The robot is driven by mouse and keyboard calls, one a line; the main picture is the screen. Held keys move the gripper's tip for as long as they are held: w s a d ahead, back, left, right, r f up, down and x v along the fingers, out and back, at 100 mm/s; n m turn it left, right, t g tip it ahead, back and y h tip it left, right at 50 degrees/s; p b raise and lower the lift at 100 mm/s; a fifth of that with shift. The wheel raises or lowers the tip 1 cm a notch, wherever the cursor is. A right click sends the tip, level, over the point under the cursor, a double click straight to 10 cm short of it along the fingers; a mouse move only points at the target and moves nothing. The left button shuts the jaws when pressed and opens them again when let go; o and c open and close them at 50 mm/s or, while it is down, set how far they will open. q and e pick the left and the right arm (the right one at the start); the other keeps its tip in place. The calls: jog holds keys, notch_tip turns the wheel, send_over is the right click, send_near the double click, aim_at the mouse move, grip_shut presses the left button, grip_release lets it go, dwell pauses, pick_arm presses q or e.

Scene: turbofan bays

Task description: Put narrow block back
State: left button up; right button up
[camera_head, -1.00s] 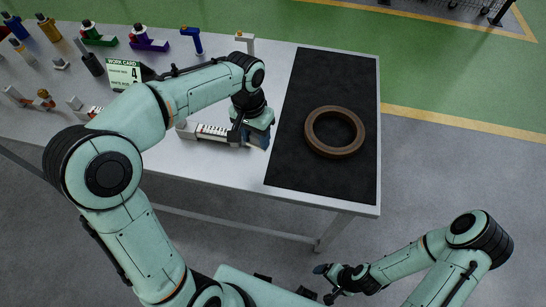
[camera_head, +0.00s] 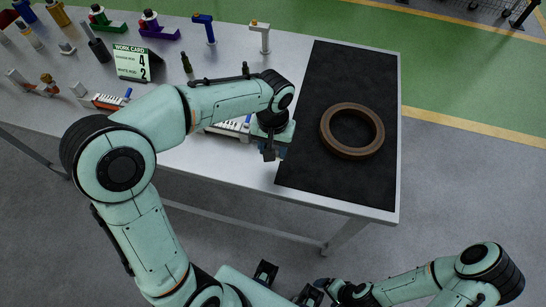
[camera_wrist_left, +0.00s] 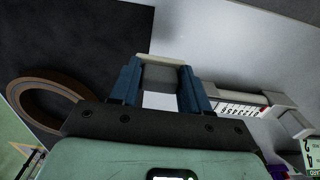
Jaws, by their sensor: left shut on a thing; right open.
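My left gripper (camera_head: 272,152) is over the table near its front edge, just left of the dark mat. In the left wrist view its blue fingers (camera_wrist_left: 160,85) are shut on the narrow block (camera_wrist_left: 160,76), a grey piece with a pale edge. In the head view the block is too hidden by the gripper to make out. A pale rack with a numbered white strip (camera_wrist_left: 238,108) lies beside the gripper; it also shows partly behind my arm in the head view (camera_head: 232,127). My right gripper (camera_head: 328,287) is open and empty, off the table's front.
A brown ring (camera_head: 352,131) lies on the dark mat (camera_head: 340,75). A green work card (camera_head: 131,62) stands behind my left arm. Another rack with orange and blue parts (camera_head: 108,101) is at left. Several tools and bottles line the table's back.

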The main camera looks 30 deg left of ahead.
pick_arm(q)
jog(key=shift+f, duration=2.5)
jog(key=shift+f+b, duration=0.1)
jog(key=shift+b, duration=0.2)
jog(key=shift+f, duration=0.25)
jog(key=o, duration=0.9)
jog(key=shift+o, duration=0.2)
jog(key=shift+r, duration=0.15)
notch_tip(320, 180, up, 12)
jog(key=shift+r+p, duration=0.25)
jog(key=shift+p, duration=0.6)
